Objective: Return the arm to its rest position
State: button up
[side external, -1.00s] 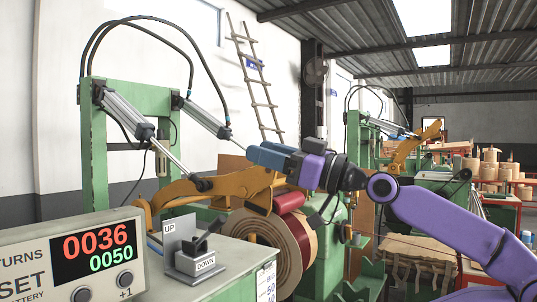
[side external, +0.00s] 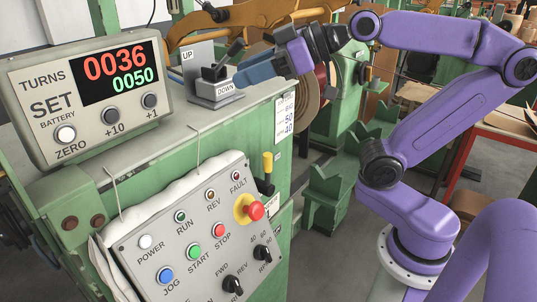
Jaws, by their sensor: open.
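My gripper (side external: 258,70) has blue fingers and a purple body. It points left at the top middle of the view, just right of the UP/DOWN lever (side external: 228,56) on its grey box. The jaws are open and I see nothing held in them. A gap between the fingertips and the lever box is hard to judge. My purple arm reaches from its round base at the lower right, up to a bent elbow at the right, then left to the gripper. The wound coil (side external: 309,104) is partly hidden behind the gripper and wrist.
The turns counter (side external: 92,88) reads 0036 over 0050. Below it is the control panel (side external: 205,225) with several buttons and a red stop knob (side external: 256,211). An orange machine arm (side external: 225,35) lies behind the gripper. A red-framed table (side external: 497,132) stands behind my elbow.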

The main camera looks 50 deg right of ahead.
jog(key=s+a+f+n+g+h, duration=0.1)
jog(key=s+f+g, duration=0.25)
jog(key=f, duration=0.35)
jog(key=s+f+n+g+h, duration=0.1)
jog(key=s+f+n+g, duration=0.1)
jog(key=s+f+g, duration=0.3)
jog(key=s+d+f+n+g+h, duration=0.2)
jog(key=s+d+f+h, duration=0.2)
jog(key=s+f, duration=0.6)
jog(key=shift+d+f+h, duration=0.3)
jog(key=shift+d+f, duration=0.15)
